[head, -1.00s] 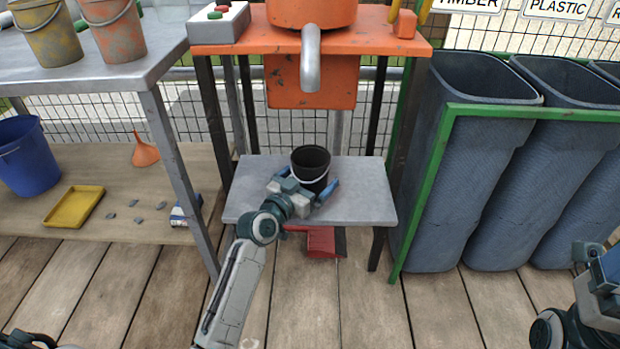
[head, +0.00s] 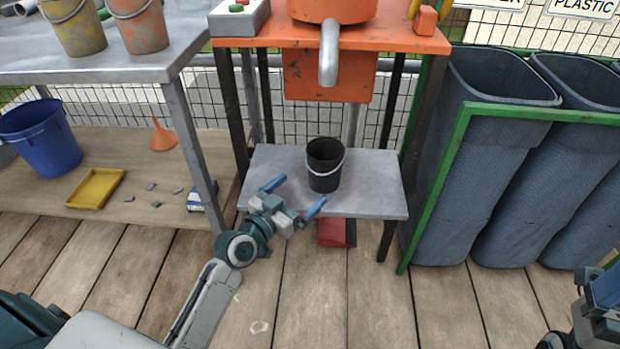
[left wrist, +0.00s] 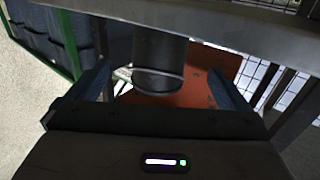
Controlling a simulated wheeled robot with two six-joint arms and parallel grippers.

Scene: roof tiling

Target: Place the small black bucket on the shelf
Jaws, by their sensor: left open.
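The small black bucket (head: 325,166) stands upright on the grey shelf (head: 375,195) under the orange machine, with its pale handle hanging across its front. My left gripper (head: 295,196) is open and empty at the shelf's front left edge, apart from the bucket. In the left wrist view the bucket (left wrist: 158,65) shows beyond and between the two spread fingers. My right gripper (head: 600,295) is partly in view at the lower right edge; its jaws are not clear.
The orange machine (head: 330,75) with a grey spout hangs above the shelf. Blue-grey bins (head: 490,150) behind a green frame stand at the right. A metal table (head: 150,60) with two worn buckets is at the left. A red object (head: 335,232) lies under the shelf. The front floor is clear.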

